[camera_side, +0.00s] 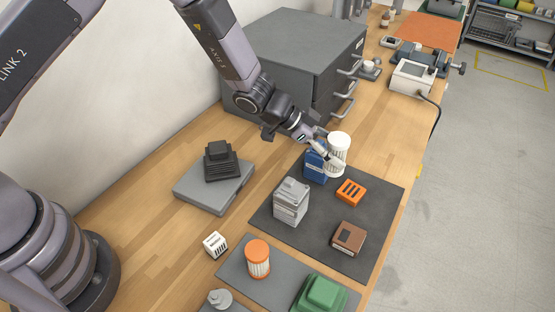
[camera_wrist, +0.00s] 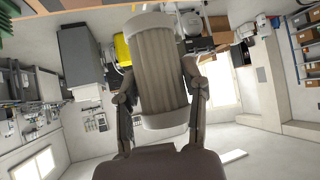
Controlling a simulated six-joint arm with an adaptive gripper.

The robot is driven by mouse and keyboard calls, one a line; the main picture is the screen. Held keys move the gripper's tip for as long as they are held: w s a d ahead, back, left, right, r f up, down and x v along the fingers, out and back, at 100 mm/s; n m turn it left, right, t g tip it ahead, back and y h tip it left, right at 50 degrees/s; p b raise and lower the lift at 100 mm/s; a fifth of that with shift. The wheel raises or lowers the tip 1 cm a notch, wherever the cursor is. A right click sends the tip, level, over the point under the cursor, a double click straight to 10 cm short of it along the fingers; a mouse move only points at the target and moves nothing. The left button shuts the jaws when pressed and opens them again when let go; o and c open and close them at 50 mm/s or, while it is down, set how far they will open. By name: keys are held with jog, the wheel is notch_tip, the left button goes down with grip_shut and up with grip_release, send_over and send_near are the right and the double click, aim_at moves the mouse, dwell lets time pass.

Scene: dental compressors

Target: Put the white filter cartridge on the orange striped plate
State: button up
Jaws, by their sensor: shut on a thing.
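The white filter cartridge (camera_side: 339,145) is a ribbed white cylinder with smooth end caps, roughly upright at the back of the dark mat. My gripper (camera_side: 331,157) reaches it from the left and is shut on it. In the wrist view the cartridge (camera_wrist: 161,75) sits between my two fingers and fills the middle. An orange plate with dark stripes (camera_side: 351,192) lies on the mat in front of the cartridge, apart from it. Whether the cartridge's base touches the mat cannot be told.
A blue block (camera_side: 315,164) stands close to the left of the cartridge. A grey finned block (camera_side: 291,201) and a brown block (camera_side: 348,239) are on the dark mat (camera_side: 318,240). An orange-capped filter (camera_side: 258,259) stands nearer. A grey drawer cabinet (camera_side: 300,55) stands behind.

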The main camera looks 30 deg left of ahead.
jog(key=w+d+f, duration=0.1)
jog(key=f, duration=0.1)
jog(key=w+d+f, duration=0.1)
jog(key=w+f, duration=0.1)
jog(key=w+d+f, duration=0.1)
jog(key=w+f, duration=0.1)
jog(key=shift+d+f, duration=0.2)
jog(key=shift+d, duration=0.2)
jog(key=shift+w+d+f, duration=0.1)
jog(key=shift+w+f, duration=0.05)
jog(key=shift+f, duration=1.5)
jog(key=shift+f, duration=0.1)
jog(key=o, duration=1.2)
